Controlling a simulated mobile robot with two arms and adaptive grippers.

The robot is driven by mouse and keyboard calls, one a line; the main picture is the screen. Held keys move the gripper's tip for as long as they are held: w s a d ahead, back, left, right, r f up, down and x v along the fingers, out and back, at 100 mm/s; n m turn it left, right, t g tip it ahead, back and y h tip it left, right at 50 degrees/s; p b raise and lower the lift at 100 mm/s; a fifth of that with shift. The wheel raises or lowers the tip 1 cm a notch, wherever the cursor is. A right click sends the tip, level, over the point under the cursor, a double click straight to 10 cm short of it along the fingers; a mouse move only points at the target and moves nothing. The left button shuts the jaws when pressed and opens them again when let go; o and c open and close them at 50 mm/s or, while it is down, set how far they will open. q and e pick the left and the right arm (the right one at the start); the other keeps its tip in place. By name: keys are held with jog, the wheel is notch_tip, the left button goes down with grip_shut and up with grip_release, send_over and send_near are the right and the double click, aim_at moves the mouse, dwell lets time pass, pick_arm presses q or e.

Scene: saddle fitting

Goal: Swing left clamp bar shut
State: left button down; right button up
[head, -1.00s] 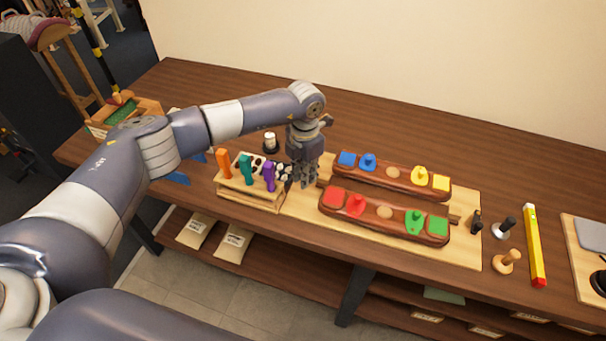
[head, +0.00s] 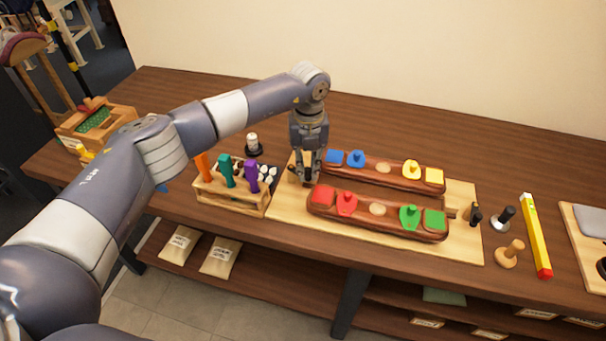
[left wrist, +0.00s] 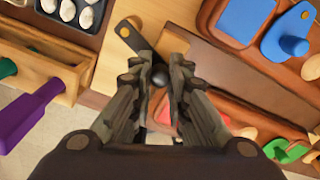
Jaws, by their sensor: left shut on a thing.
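My left gripper (head: 308,176) points down at the left end of a pale wooden board (head: 285,207) that bears two dark red-brown wooden rails (head: 330,205). In the left wrist view the left clamp bar (left wrist: 131,36) is a short black bar with a round pivot at its upper end. Its dark ball knob (left wrist: 160,76) lies between the fingertips of my left gripper (left wrist: 160,80), which is shut on it. A black clamp piece (head: 475,214) stands at the board's right end. My right gripper is out of view.
The front rail carries red and green pieces, the back rail blue and yellow ones. A wooden rack (head: 232,194) with orange, teal and purple handles stands close left of the board.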

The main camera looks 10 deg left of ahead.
pick_arm(q)
jog(key=w+n+b, duration=0.1)
jog(key=n, duration=0.2)
jog(key=shift+w+d+b, duration=0.25)
jog(key=shift+w+b, duration=0.1)
jog(key=shift+w+n, duration=0.3)
jog(key=shift+n, duration=0.5)
jog(key=shift+r, duration=0.1)
jog(key=c, duration=1.5)
grip_release()
notch_tip(320, 180, up, 12)
jog(key=shift+f, duration=0.1)
